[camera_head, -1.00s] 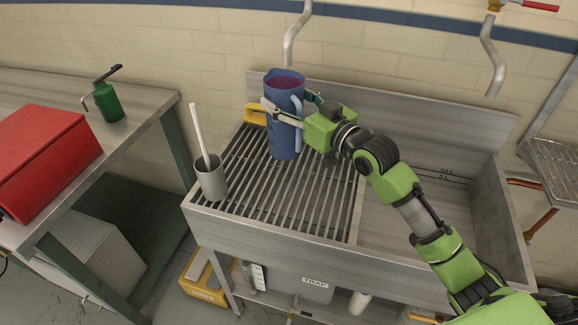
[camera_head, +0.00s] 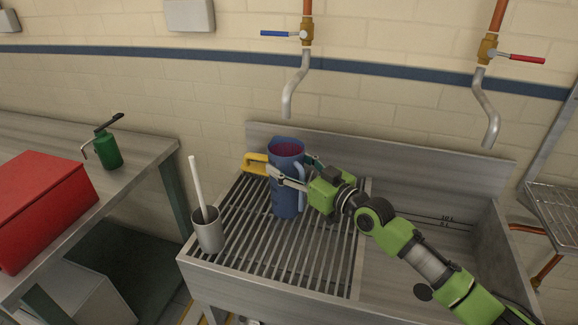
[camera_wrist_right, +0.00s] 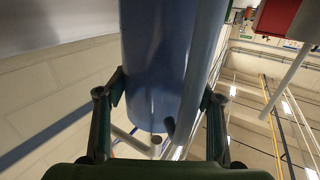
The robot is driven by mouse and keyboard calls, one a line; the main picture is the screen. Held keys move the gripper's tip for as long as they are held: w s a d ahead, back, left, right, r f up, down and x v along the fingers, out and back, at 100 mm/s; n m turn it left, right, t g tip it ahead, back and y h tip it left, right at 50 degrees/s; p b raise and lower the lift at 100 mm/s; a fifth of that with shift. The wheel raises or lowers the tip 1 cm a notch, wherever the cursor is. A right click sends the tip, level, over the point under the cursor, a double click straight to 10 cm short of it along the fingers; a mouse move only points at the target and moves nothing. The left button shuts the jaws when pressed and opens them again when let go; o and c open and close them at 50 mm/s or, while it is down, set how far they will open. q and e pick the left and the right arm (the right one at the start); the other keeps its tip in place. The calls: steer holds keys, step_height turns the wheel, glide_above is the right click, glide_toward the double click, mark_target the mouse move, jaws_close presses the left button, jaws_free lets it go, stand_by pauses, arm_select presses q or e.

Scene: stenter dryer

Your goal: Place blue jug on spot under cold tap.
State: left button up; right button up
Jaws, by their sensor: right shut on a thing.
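The blue jug (camera_head: 285,190) is upright over the slatted rack (camera_head: 250,265) on the sink's left side, with dark red contents at its mouth. My right gripper (camera_head: 289,178) is shut on the jug, its fingers around the upper body near the handle. In the right wrist view the jug (camera_wrist_right: 160,75) fills the middle between both fingers. The cold tap (camera_head: 303,33) has a blue lever; its spout end hangs just above the jug's mouth in the picture. I cannot tell whether the jug's base touches the slats. No marked spot shows. My left gripper is out of view.
A yellow-handled item (camera_head: 254,160) lies behind the jug. A grey cup (camera_head: 208,235) with a white stick stands at the rack's left. The hot tap (camera_head: 489,48) hangs over the basin (camera_head: 400,265) to the right. A red box (camera_head: 40,205) and green can (camera_head: 107,150) are on the left table.

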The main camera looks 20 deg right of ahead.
steer(key=shift+f, duration=0.2)
steer(key=o, duration=1.5)
steer(key=shift+c, duration=0.2)
steer(key=shift+r, duration=0.1)
steer(key=shift+s+d, duration=0.15)
steer(key=shift+s, duration=0.1)
steer(key=b+v, duration=0.1)
steer(key=v, duration=1)
steer(key=shift+s+b, duration=0.25)
steer(key=shift+b, duration=0.1)
steer(key=shift+d, duration=0.1)
